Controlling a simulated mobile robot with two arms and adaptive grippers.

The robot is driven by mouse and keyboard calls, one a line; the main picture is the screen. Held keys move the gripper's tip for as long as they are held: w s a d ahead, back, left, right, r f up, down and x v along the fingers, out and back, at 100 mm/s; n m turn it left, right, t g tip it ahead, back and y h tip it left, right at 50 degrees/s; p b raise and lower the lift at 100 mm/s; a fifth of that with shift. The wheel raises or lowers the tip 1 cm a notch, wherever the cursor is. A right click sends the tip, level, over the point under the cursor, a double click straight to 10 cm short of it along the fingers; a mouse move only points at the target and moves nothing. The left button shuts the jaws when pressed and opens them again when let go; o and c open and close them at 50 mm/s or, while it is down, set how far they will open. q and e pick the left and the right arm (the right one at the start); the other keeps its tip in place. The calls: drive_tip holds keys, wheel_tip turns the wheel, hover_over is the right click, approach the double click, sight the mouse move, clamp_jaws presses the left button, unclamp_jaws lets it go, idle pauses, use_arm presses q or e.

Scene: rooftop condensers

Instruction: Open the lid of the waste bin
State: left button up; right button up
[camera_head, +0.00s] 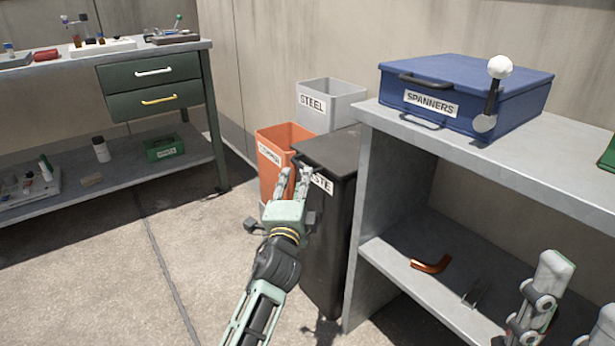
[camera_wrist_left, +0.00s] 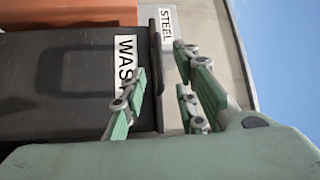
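The black waste bin (camera_head: 328,245) stands between the orange bin and the grey bench. Its dark lid (camera_head: 335,148) lies flat and shut on top. A white label, partly covered by my finger, shows on its front, and also in the left wrist view (camera_wrist_left: 125,62). My left gripper (camera_head: 292,180) is open at the front upper edge of the bin. In the left wrist view, its fingers (camera_wrist_left: 160,90) stand apart on either side of a dark bar (camera_wrist_left: 153,62) along the lid edge. Contact cannot be told. My right gripper (camera_head: 580,295) is partly cut off at lower right, fingers apart.
An orange bin (camera_head: 268,160) and a grey STEEL bin (camera_head: 340,112) stand behind the waste bin. The grey bench (camera_head: 540,170) at right holds a blue SPANNERS case (camera_head: 460,90). A copper elbow (camera_head: 430,265) lies on its shelf. The floor at left is clear.

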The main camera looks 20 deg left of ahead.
sight(302, 167)
use_arm(q)
drive_tip(key=w, duration=0.2)
drive_tip(key=w+b, duration=0.1)
drive_tip(key=w, duration=0.1)
drive_tip(key=w+a+r+b, duration=0.1)
drive_tip(key=w, duration=0.1)
drive_tip(key=shift+w, duration=0.4)
drive_tip(key=shift+c, duration=0.4)
drive_tip(key=shift+f, duration=0.1)
clamp_jaws()
